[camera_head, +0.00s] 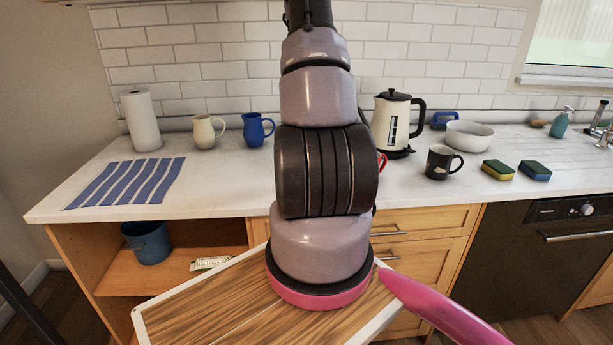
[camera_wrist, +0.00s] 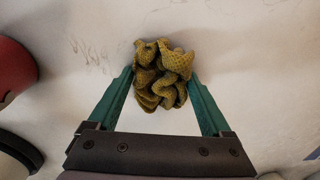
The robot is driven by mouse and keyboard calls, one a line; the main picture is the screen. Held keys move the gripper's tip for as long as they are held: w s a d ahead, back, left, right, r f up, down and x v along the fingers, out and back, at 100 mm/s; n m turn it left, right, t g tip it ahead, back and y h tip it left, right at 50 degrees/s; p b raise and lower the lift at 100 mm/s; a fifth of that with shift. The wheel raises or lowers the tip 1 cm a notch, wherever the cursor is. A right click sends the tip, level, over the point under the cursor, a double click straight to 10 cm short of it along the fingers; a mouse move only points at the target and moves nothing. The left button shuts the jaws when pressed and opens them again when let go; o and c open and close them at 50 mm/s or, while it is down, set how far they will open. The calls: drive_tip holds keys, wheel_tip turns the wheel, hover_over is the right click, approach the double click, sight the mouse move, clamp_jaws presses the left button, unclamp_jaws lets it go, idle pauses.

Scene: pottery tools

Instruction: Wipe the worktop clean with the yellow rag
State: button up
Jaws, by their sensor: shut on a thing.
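The yellow rag (camera_wrist: 163,82) is a crumpled, mustard-coloured bundle in the wrist view. My gripper (camera_wrist: 164,84) is shut on it, with one teal finger on each side. The white worktop (camera_head: 228,185) runs along the tiled wall. In the wrist view, dark scribbly smudges (camera_wrist: 95,48) mark the worktop to the left of the rag and beyond it. I cannot tell whether the rag touches the surface. In the head view my arm hides the gripper, the rag and the smudges.
A red mug (camera_head: 382,163) shows partly behind my arm; a red thing (camera_wrist: 14,68) is at the wrist view's left edge. A kettle (camera_head: 394,122), black mug (camera_head: 440,163) and sponges (camera_head: 498,170) stand right. A striped cloth (camera_head: 125,183), paper roll (camera_head: 141,120) and blue mug (camera_head: 255,129) are left.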

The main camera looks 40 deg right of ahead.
drive_tip(key=shift+r, duration=4)
drive_tip(key=shift+a, duration=0.1)
